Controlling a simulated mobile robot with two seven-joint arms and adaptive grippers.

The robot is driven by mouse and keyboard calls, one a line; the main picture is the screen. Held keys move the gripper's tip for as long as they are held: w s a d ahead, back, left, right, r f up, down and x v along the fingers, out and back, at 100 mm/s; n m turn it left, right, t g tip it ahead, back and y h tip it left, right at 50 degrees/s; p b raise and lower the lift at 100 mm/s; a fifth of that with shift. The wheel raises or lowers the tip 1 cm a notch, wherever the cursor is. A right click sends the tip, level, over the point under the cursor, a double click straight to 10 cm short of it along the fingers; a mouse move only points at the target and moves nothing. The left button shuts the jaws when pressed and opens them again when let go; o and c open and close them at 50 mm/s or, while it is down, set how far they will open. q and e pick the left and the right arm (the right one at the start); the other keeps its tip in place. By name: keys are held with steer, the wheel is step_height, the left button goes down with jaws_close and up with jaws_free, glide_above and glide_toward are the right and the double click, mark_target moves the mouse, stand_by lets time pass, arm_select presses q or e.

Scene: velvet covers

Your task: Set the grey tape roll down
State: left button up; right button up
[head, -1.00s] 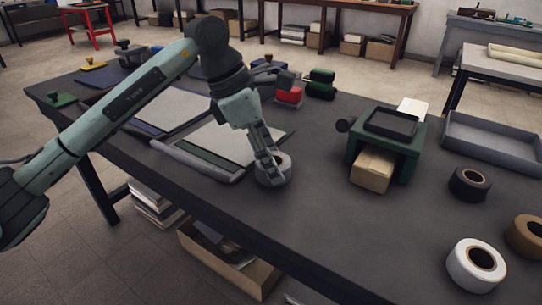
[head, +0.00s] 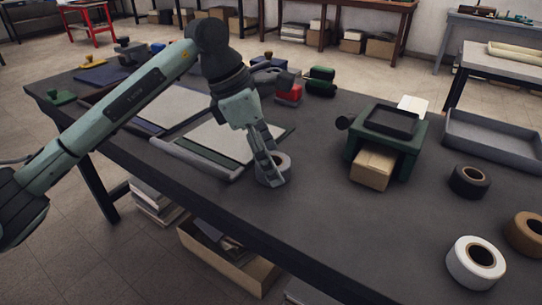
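My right gripper is not in view.
To the right stand a green press (head: 388,145) with a tan block, a grey tray (head: 492,140), and black (head: 470,181), white (head: 476,264) and brown (head: 526,234) tape rolls. Grey boards (head: 205,143) lie behind the gripper. The table between roll and press is clear.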

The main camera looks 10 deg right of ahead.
arm_select(q)
steer(key=v, duration=0.2)
steer(key=shift+w+a+r+b, duration=0.1)
steer(key=shift+a+r+b, duration=0.05)
steer(key=shift+r+b, duration=0.15)
steer(key=v, duration=0.9)
steer(key=shift+r+b, duration=0.2)
steer(key=shift+b, duration=0.15)
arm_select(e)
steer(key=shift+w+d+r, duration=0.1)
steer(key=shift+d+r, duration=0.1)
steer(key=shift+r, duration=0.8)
